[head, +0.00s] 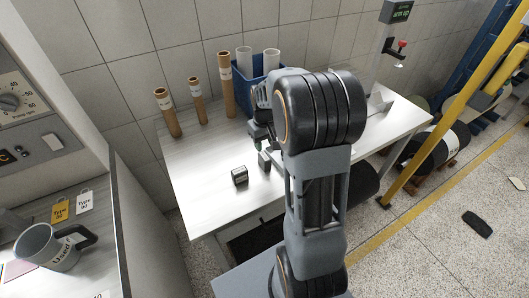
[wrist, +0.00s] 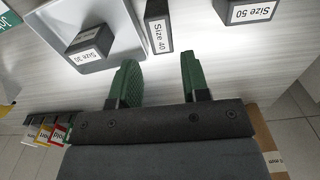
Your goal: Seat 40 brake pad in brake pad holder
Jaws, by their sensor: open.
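The size 40 pad (wrist: 158,28) is a dark block with a white "Size 40" label in the wrist view. It stands just beyond the fingertips of my gripper (wrist: 158,62), roughly in line with the gap between them. My gripper is open and empty, with two green fingers apart. In the head view, a dark block (head: 264,160) beside my arm appears to be the same pad. My arm hides much of the table there. I cannot pick out the brake pad holder with certainty.
The size 30 pad (wrist: 88,45) lies in a grey tray (wrist: 125,40). The size 50 pad (wrist: 246,10) is on the table to the right; it appears in the head view (head: 239,175). Cardboard tubes (head: 227,85) and a blue bin (head: 248,80) stand at the back. The table's front left is clear.

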